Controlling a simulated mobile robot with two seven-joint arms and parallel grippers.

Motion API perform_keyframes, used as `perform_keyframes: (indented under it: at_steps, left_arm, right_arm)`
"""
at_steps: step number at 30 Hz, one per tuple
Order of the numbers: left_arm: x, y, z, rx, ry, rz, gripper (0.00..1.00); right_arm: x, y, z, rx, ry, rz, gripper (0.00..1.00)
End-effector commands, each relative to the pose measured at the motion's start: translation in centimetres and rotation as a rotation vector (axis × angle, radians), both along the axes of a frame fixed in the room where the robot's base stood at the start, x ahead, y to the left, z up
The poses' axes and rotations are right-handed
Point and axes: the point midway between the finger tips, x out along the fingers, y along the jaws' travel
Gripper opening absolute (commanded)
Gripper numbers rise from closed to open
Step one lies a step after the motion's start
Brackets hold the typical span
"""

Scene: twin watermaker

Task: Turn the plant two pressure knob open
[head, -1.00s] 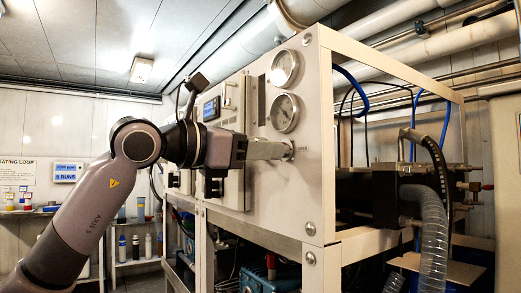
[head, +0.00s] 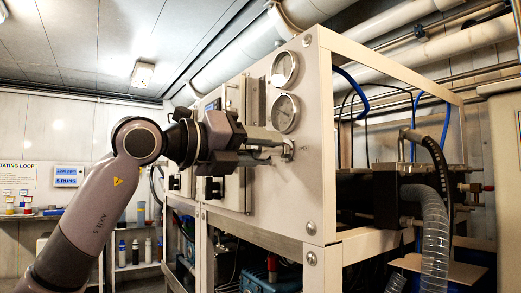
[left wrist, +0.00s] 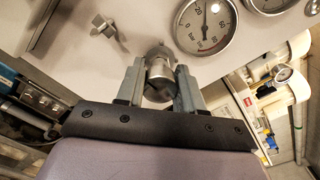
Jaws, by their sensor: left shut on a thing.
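The pressure knob (left wrist: 159,74) is a short metal cylinder on the pale panel, seen between my fingers in the left wrist view. In the head view it sits below two round gauges (head: 285,112), near the panel's right edge, and my fingertips largely hide it. My left gripper (head: 284,148) reaches it from the left and is shut on it, one finger on each side, as the left wrist view also shows (left wrist: 160,88). Any mark for the knob's open position is not readable. My right gripper is not in view.
A small winged metal handle (left wrist: 108,32) stands out from the panel beside the knob. Dark knobs (head: 213,189) sit farther left on the panel. The open frame at right holds a clear ribbed hose (head: 435,225) and pipes. A shelf with bottles (head: 135,250) stands at the back left.

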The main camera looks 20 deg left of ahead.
Motion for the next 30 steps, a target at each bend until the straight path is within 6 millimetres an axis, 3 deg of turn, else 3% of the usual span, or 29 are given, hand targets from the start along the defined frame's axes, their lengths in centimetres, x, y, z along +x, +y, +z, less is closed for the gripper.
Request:
perform_keyframes:
  at_steps: [15, 30]
  left_arm:
    - [0.06, 0.13, 0.0, -0.367, 0.281, 0.002, 0.06]
    - [0.09, 0.24, 0.03, -0.536, 0.412, 0.003, 0.06]
  right_arm:
    - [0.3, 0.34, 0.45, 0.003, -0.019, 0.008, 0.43]
    - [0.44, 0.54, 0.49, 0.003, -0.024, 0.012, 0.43]
